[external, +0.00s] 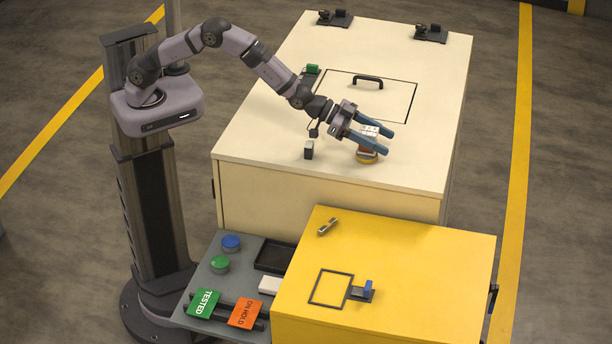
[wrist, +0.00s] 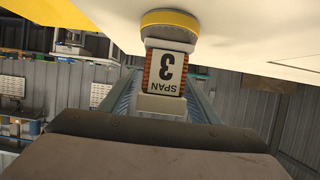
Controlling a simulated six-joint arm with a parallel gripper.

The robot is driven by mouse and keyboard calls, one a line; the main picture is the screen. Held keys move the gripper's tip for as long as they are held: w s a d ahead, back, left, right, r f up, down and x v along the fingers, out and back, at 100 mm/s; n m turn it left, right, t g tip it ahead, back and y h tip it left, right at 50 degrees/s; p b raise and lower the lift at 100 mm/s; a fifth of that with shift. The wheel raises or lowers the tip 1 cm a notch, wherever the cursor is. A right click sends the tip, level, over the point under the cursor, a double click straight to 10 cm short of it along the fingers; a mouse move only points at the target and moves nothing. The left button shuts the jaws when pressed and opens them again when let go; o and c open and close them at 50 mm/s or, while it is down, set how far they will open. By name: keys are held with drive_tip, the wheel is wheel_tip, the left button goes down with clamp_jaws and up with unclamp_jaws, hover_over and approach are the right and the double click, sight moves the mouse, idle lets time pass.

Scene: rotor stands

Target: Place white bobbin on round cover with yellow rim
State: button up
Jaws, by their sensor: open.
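The white bobbin (external: 368,131) has white end flanges, copper-coloured windings and a label reading "SPAN 3", which appears upside down in the wrist view (wrist: 166,72). It stands upright on the round cover with yellow rim (external: 367,159) on the cream cabinet top, and its flange appears to touch the cover (wrist: 170,20). My gripper (external: 384,141) is open, with its blue fingers on either side of the bobbin. The fingers partly hide the bobbin in the external view. The wrist view shows the fingers behind it, and their tips are partly hidden.
A small black block (external: 309,150) stands left of the cover. A hatch with a black handle (external: 367,80) lies behind. A yellow cabinet (external: 420,265) and a grey panel with buttons and signs (external: 205,268) are in front. The cream top (external: 270,140) is mostly clear.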

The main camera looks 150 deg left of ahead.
drive_tip(key=shift+r, duration=0.2)
drive_tip(key=shift+s+d, duration=0.2)
drive_tip(key=b+v, duration=0.3)
drive_tip(key=v, duration=0.8)
drive_tip(key=shift+r, duration=0.2)
drive_tip(key=shift+s+d, duration=0.1)
drive_tip(key=shift+d, duration=0.1)
